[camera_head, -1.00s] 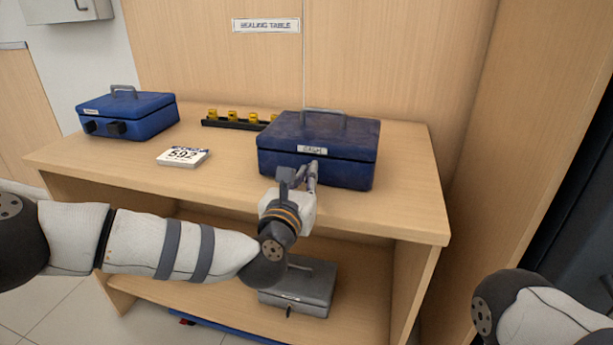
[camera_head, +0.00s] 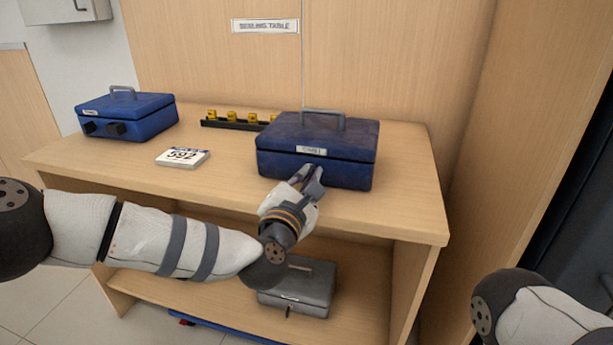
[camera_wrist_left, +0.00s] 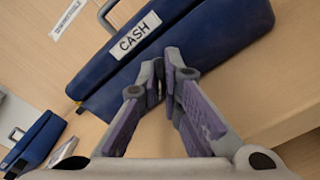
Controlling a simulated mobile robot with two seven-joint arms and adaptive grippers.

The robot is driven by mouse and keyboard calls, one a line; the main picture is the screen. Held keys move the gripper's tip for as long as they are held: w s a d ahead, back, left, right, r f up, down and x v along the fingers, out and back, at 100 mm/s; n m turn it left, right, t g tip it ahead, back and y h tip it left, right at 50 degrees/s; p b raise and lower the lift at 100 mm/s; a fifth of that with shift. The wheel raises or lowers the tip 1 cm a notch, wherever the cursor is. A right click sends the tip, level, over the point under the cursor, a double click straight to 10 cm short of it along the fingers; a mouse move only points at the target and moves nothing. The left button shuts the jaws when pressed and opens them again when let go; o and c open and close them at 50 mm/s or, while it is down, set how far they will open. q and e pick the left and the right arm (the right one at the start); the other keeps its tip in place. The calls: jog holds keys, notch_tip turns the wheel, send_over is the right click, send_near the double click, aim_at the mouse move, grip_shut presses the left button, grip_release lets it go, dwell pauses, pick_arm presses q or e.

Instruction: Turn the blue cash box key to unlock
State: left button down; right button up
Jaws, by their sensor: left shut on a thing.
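The dark blue cash box (camera_head: 335,138) with a white CASH label and grey top handle stands on the right part of the wooden table. In the left wrist view its front (camera_wrist_left: 205,42) fills the space past my fingers. My left gripper (camera_head: 309,174) is at the lower middle of the box front, below the label. Its fingertips (camera_wrist_left: 167,78) are closed together on the key at the lock. The key is almost wholly hidden between them, so its angle cannot be read. Only part of my right arm shows at the lower right; its gripper is out of view.
A second blue box (camera_head: 127,115) stands at the table's left. A card block marked 592 (camera_head: 183,157) and a dark rack with yellow pieces (camera_head: 222,124) lie between. A grey box (camera_head: 303,287) sits on the lower shelf (camera_head: 215,291). The tabletop right of the cash box is bare.

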pick_arm(q)
jog(key=m, duration=0.5)
jog(key=shift+m+p, duration=0.3)
jog(key=shift+p, duration=0.1)
jog(key=shift+f+m+p, duration=0.15)
jog(key=shift+m+p, duration=0.25)
jog(key=shift+m, duration=1.8)
pick_arm(e)
jog(key=shift+v, duration=1.05)
jog(key=shift+w, duration=0.15)
jog(key=shift+f, duration=0.1)
pick_arm(q)
jog(key=c, duration=1.8)
grip_release()
jog(key=shift+o, duration=0.2)
jog(key=shift+s, duration=0.1)
jog(key=v, duration=1.2)
